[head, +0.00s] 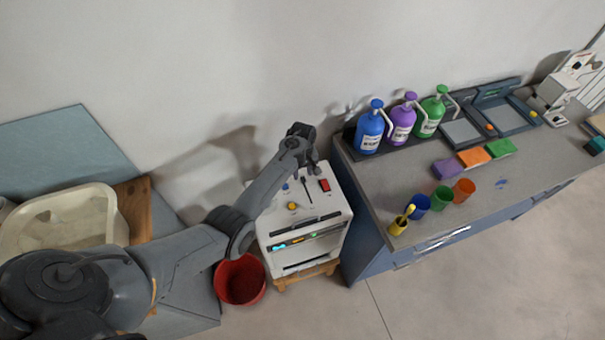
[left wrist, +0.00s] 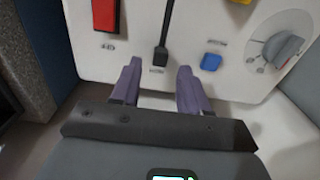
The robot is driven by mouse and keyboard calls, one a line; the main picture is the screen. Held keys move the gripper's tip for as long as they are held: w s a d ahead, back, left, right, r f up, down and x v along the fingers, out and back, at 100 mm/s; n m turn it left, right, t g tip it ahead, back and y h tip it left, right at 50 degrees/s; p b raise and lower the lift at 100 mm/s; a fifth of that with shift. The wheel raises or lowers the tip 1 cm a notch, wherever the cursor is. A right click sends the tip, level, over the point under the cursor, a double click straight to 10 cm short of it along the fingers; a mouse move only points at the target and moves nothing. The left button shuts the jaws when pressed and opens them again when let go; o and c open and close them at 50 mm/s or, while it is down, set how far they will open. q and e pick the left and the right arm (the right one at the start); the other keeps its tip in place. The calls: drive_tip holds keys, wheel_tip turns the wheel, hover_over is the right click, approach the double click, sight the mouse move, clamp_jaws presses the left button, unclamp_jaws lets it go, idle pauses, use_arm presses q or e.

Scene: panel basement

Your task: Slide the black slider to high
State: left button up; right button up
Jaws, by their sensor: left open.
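The black slider (left wrist: 160,55) has its knob at the panel-edge end of a dark straight track in the left wrist view. In the head view its dark track (head: 308,194) runs along the top of the white panel box (head: 330,217). My left gripper (left wrist: 160,85) is open, one purple-grey finger on each side of the knob's line, with the tips just short of it. I see no contact. In the head view my left gripper (head: 305,160) is over the box's far edge. The label by the slider is too small to read. My right gripper is not in view.
A red switch (left wrist: 105,14), a blue button (left wrist: 211,62) and a grey dial (left wrist: 282,48) flank the slider. A yellow button (head: 292,206) is also on the box. A red bucket (head: 240,280) stands beside it, and a grey workbench (head: 400,175) stands to the right.

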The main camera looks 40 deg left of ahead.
sight(303, 178)
use_arm(q)
wheel_tip(303, 178, up, 8)
drive_tip(key=shift+p, duration=0.4)
idle(0.3)
drive_tip(key=s+d+m+t, duration=0.1)
drive_tip(key=s+d+m, duration=0.35)
drive_tip(key=s, duration=0.35)
drive_tip(key=s+d+f+m+t+y, duration=0.1)
drive_tip(key=s+d+m, duration=0.2)
drive_tip(key=s+d, duration=0.3)
drive_tip(key=s+d+m+t, duration=0.1)
drive_tip(key=s+d+m, duration=0.3)
drive_tip(key=s, duration=0.5)
drive_tip(key=s+d+r+m+h, duration=0.1)
drive_tip(key=s+d+r+m, duration=0.2)
drive_tip(key=s+d+r, duration=0.4)
wheel_tip(303, 178, up, 17)
drive_tip(key=a+p, duration=0.2)
drive_tip(key=p, duration=1.7)
wheel_tip(303, 178, down, 75)
drive_tip(key=b, duration=7.4)
drive_tip(key=shift+s+r+t+b, duration=0.15)
drive_tip(key=shift+s+t+b, duration=0.05)
drive_tip(key=shift+t+b, duration=0.15)
drive_tip(key=shift+d+r, duration=0.1)
